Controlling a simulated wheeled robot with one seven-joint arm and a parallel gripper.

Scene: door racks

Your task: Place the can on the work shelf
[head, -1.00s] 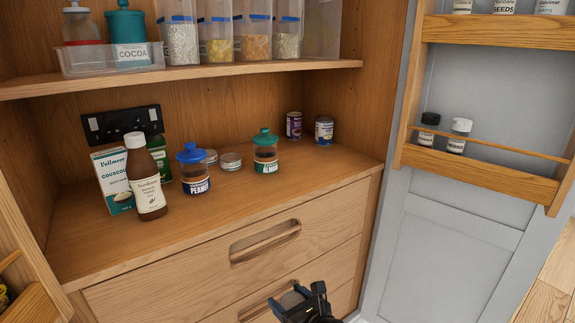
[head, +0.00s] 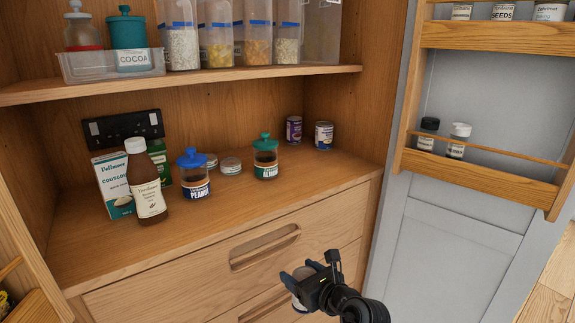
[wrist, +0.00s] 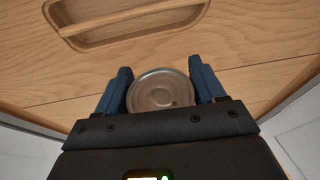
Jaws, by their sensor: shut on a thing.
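My gripper (head: 306,276) is in front of the drawers, below the work shelf's front edge. It is shut on a can (head: 300,303), which is mostly hidden behind the fingers in the head view. In the wrist view the can's round metal top (wrist: 161,90) sits between the two blue fingers of my gripper (wrist: 160,84). The work shelf (head: 235,213) is the wooden surface above the drawers. Two other cans, a purple one (head: 294,129) and a blue-and-white one (head: 324,135), stand at its back right.
A couscous box (head: 112,185), a brown bottle (head: 146,185), a blue-lidded jar (head: 194,175) and a green-lidded jar (head: 265,158) stand on the work shelf. Its front and right parts are clear. An upper shelf (head: 200,81) hangs above. The door rack (head: 480,178) is at right.

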